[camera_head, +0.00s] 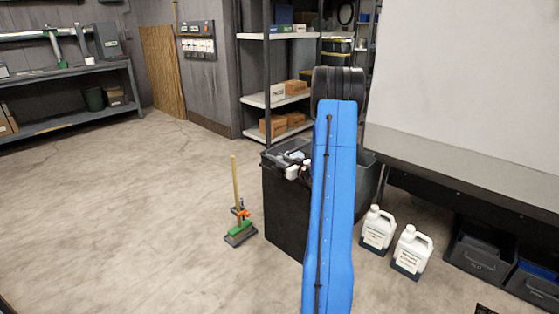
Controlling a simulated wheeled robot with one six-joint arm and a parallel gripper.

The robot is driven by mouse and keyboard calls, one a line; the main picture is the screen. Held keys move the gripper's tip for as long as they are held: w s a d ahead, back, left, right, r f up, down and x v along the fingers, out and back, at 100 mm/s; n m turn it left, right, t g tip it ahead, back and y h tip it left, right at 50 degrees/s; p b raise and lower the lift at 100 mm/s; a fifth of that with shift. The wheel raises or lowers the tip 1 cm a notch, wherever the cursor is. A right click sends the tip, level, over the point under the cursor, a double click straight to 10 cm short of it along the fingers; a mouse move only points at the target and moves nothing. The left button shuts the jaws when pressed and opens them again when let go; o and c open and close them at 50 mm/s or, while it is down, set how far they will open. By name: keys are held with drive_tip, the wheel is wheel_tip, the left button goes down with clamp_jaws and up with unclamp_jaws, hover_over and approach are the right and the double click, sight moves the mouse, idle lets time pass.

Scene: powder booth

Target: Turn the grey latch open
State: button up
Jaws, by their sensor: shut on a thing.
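I cannot make out a grey latch in the head view. My gripper does not show either. My own blue arm link stands upright in the middle of the view and hides part of what lies behind it. I cannot tell what my gripper touches.
A dark bin (285,212) with grey and white items stands behind my arm. Two white jugs (378,230) (411,252) stand on the floor by a dark bench (470,185). A green broom (240,232) stands left of the bin. The left floor is clear.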

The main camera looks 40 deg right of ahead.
drive_tip(key=shift+y, duration=0.4)
drive_tip(key=o, duration=0.8)
drive_tip(key=s, duration=1.7)
drive_tip(key=shift+s+d, duration=0.15)
drive_tip(key=shift+s, duration=0.05)
